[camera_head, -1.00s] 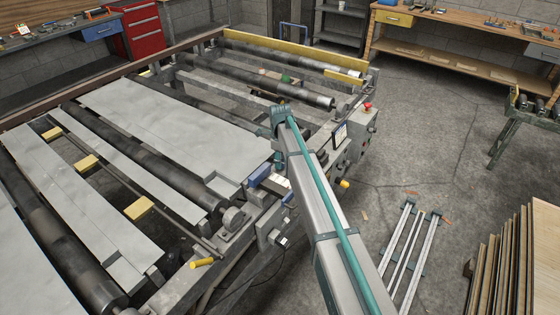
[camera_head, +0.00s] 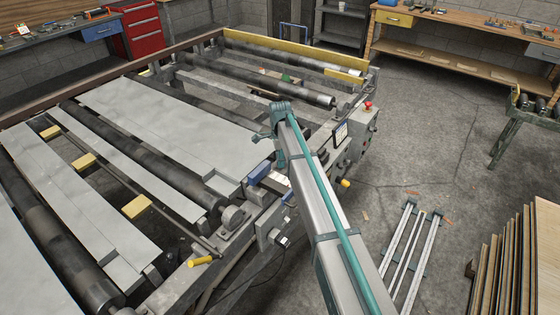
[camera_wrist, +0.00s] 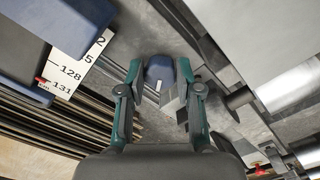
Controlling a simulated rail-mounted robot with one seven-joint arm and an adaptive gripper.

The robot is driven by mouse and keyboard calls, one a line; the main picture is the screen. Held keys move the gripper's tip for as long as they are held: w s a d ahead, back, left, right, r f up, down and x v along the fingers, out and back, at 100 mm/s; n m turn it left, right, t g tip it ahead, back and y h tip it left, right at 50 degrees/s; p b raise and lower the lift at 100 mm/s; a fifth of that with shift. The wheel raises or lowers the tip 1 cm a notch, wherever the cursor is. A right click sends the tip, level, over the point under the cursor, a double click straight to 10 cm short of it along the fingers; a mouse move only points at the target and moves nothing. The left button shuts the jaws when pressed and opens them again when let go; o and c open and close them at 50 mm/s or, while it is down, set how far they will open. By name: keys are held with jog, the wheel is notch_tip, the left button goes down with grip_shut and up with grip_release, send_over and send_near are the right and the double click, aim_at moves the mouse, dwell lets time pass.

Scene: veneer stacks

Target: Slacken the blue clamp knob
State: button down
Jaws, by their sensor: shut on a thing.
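The blue clamp knob (camera_wrist: 160,70) is in the upper middle of the wrist view, a dark blue rounded grip with a small pale mark. My gripper (camera_wrist: 161,82) has one fingertip on each side of it and is shut on it. The knob's lower part and what it is mounted on are hidden. In the head view my arm covers the knob. A teal part of my gripper (camera_head: 262,136) shows left of my arm's end, above the machine's near rail.
A white number scale (camera_wrist: 72,68) lies beside a blue housing (camera_wrist: 25,48) at the wrist view's left; the housing also shows in the head view (camera_head: 259,171). A metal roller (camera_wrist: 290,90) is at right. A sheet stack (camera_head: 515,260) stands at the head view's lower right.

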jog(key=n+b, duration=0.1)
jog(key=n, duration=0.3)
jog(key=shift+n, duration=0.3)
jog(key=n, duration=0.3)
jog(key=shift+s+d+n, duration=0.1)
jog(key=shift+n, duration=0.2)
jog(key=n+b, duration=0.1)
jog(key=n, duration=0.3)
jog(key=shift+n, duration=0.3)
jog(key=n, duration=0.3)
jog(key=shift+d+n, duration=0.1)
jog(key=shift+n, duration=0.2)
jog(key=n, duration=0.6)
jog(key=shift+d+b, duration=0.1)
jog(key=shift+b, duration=0.25)
jog(key=n, duration=0.6)
jog(key=shift+n, duration=0.4)
jog(key=c, duration=0.8)
grip_release()
